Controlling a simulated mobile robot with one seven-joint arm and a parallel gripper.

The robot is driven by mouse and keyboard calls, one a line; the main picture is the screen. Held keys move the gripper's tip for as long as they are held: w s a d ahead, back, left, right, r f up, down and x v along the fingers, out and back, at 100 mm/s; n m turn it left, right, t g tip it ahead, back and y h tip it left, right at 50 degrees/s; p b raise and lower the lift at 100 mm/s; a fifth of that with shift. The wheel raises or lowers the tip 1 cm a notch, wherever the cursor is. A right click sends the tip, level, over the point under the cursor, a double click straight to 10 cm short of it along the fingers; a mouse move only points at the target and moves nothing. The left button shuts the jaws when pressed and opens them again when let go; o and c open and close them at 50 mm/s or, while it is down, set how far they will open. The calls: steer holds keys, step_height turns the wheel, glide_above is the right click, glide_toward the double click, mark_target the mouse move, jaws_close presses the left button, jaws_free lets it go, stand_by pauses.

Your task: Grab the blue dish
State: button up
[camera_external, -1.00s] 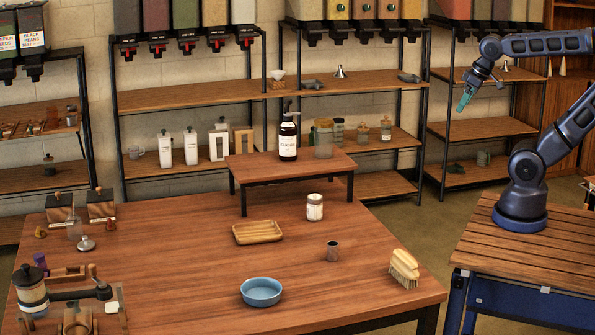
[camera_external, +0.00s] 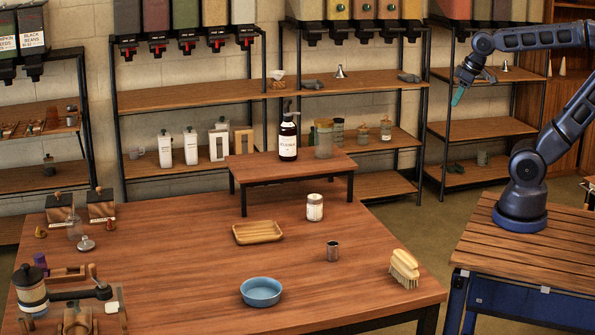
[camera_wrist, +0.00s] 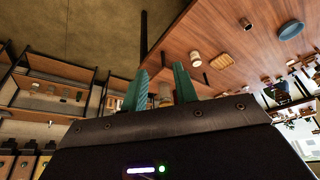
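The blue dish (camera_external: 261,292) is a shallow round bowl near the front edge of the wooden table, upright and apart from other things. It also shows in the wrist view (camera_wrist: 290,30) at the upper right. My gripper (camera_external: 457,97) is high up at the right in the external view, well away from the dish and beyond the table's right side. In the wrist view its two teal fingers (camera_wrist: 160,88) stand apart with nothing between them.
A raised stand (camera_external: 255,170) holds a brown pump bottle (camera_external: 288,137). A grinder (camera_external: 32,290) is at left.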

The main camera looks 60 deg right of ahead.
mark_target(261, 293)
steer(key=w+a+r+n+g, duration=0.1)
steer(key=w+a+n, duration=0.2)
steer(key=w+a, duration=0.75)
steer(key=w+a+r+n, duration=0.1)
steer(key=w+a+n, duration=0.2)
steer(key=w+a, duration=0.75)
steer(key=w+a+f+n, duration=0.2)
steer(key=w+a+f, duration=0.2)
steer(key=w+a, duration=0.45)
steer(key=w+a+f+n, duration=0.1)
steer(key=a+f+n, duration=0.1)
steer(key=a+f, duration=0.65)
steer(key=a+f+n+g, duration=0.1)
steer(key=a+f, duration=0.4)
steer(key=a, duration=0.7)
steer(key=w+a+f+n, duration=0.1)
steer(key=a+f+n, duration=0.1)
steer(key=a+f, duration=0.6)
steer(key=s+a+f+n, duration=0.1)
steer(key=s+a+f, duration=0.1)
steer(key=a+f, duration=0.3)
steer(key=s+a+f, duration=0.3)
steer(key=a, duration=0.4)
steer(key=shift+h, duration=0.3)
steer(key=x, duration=1)
steer(key=shift+w+f, duration=0.25)
steer(key=shift+w, duration=0.05)
jaws_close()
